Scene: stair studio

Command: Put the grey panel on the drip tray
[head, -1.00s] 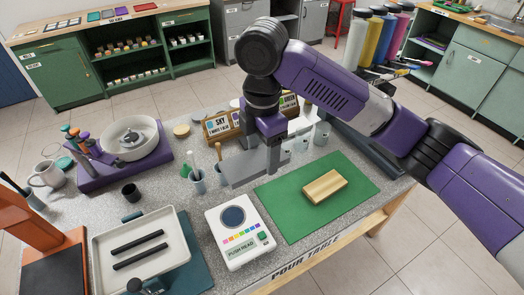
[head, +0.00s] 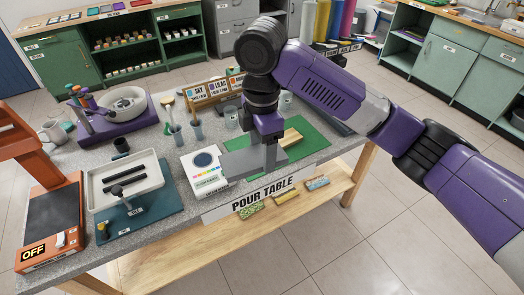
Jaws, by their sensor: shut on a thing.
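My gripper (head: 269,150) points down and is shut on the grey panel (head: 240,163), a flat grey plate.
The push-read device (head: 202,184) stands between the tray and my gripper. A wooden block (head: 291,137) lies on the green mat (head: 312,143). Cups (head: 197,129) and a purple turntable unit (head: 110,125) stand behind. An orange machine (head: 50,225) is far left.

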